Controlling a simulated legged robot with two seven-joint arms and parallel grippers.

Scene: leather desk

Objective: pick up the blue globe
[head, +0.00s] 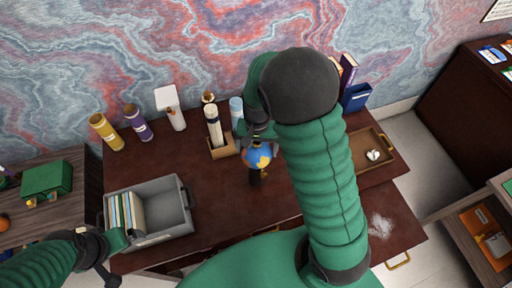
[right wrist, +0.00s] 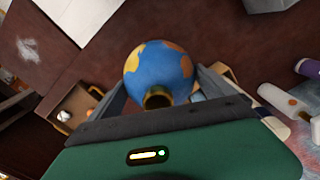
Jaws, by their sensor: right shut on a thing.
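The blue globe (head: 259,156), with orange-yellow land patches, is at my right gripper (head: 262,140) in the head view, above the middle of the dark desk. In the right wrist view the globe (right wrist: 158,72) sits between the two grey fingers of my right gripper (right wrist: 160,92). The fingers are shut on it, and a brass-coloured ring shows on its near side. I cannot tell whether its base touches the desk. My left gripper (head: 100,262) is at the lower left, in front of the grey bin, and its jaw opening is unclear.
A grey bin (head: 172,212) with books stands on the desk's left. Yellow (head: 106,132) and purple (head: 138,122) bottles and a white dispenser (head: 175,117) stand at the back left. A wooden tray (head: 384,143) holds a small white thing at right. The front middle desk is clear.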

